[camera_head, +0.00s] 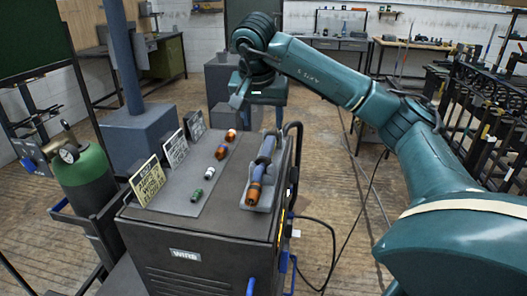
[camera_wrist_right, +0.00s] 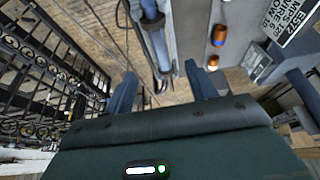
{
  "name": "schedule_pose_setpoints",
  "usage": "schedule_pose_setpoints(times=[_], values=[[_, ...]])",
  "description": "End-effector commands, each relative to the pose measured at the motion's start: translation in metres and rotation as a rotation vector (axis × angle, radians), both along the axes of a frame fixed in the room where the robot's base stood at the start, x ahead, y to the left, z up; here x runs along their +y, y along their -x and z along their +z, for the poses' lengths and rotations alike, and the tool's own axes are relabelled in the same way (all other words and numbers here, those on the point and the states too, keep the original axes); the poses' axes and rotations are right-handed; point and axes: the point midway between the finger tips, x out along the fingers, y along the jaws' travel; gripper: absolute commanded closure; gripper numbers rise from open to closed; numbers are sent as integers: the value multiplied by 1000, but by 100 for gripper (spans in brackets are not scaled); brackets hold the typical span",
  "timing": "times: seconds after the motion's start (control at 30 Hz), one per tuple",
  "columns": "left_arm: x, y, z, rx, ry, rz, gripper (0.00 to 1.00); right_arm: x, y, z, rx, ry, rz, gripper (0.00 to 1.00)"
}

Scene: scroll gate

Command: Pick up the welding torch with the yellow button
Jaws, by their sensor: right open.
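A welding torch (camera_head: 262,165) with a grey-blue body and a copper-orange end lies in a grey holder on top of the dark welding cart (camera_head: 190,243). No yellow button can be made out on it. My right gripper (camera_head: 258,108) is above the far end of the cart, beyond the torch and apart from it. In the right wrist view my right gripper (camera_wrist_right: 162,88) is open and empty, with part of the torch (camera_wrist_right: 157,42) showing ahead of and between its fingers. My left gripper is not in view.
On the cart's grey mat stand a green piece (camera_head: 197,195), a white piece (camera_head: 209,172) and two orange ones (camera_head: 221,152). Several signs, one yellow (camera_head: 148,182), line its left edge. A green gas cylinder (camera_head: 85,178) stands left; a black handle (camera_head: 293,150) rises right of the torch.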

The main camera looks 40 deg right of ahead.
Motion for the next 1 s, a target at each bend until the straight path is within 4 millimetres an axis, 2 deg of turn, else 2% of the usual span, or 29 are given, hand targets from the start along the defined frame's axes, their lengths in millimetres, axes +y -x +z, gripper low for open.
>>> schedule_pose_setpoints(times=[0.3,0.57,0.83,1.0], values=[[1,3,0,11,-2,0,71,-18,-13,-54,6,2,0,44],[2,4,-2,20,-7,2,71,-24,-18,-72,3,1,0,44],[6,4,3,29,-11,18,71,-38,-28,-106,4,1,-1,44],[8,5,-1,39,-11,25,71,-40,-30,-115,2,0,1,44]])
